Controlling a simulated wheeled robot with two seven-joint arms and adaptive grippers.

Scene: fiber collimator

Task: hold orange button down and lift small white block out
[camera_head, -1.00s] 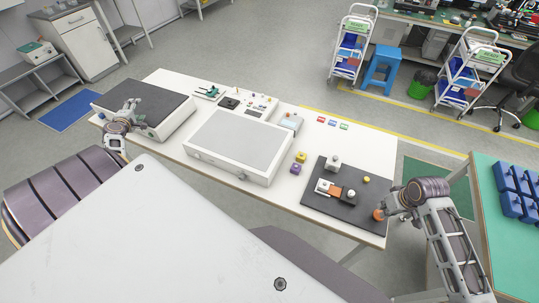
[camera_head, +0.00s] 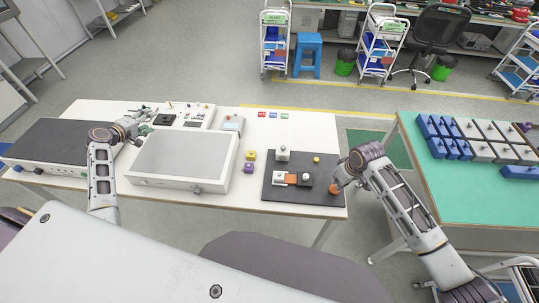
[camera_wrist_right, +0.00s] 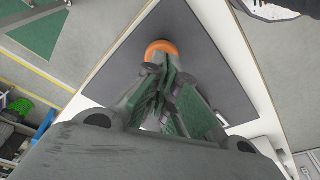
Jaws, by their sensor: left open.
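The orange button (camera_head: 334,189) is at the right front corner of the dark board (camera_head: 272,194). It also shows in the right wrist view (camera_wrist_right: 160,47). My right gripper (camera_head: 340,181) is over the button with its fingertips together, touching or nearly touching it; its fingers (camera_wrist_right: 160,72) hide part of the button. A small white block (camera_head: 279,177) sits on the board beside an orange piece (camera_head: 291,180) and a black block with a white knob (camera_head: 306,177). My left gripper (camera_head: 138,134) is open and empty, near the back left of the grey box, far from the board.
The large grey box (camera_head: 183,158) stands mid-table; a dark-topped box (camera_head: 50,141) is at the left. Yellow and purple cubes (camera_head: 249,161) lie between the grey box and the board. A pale knobbed block (camera_head: 283,153) and yellow knob (camera_head: 316,160) are also on the board.

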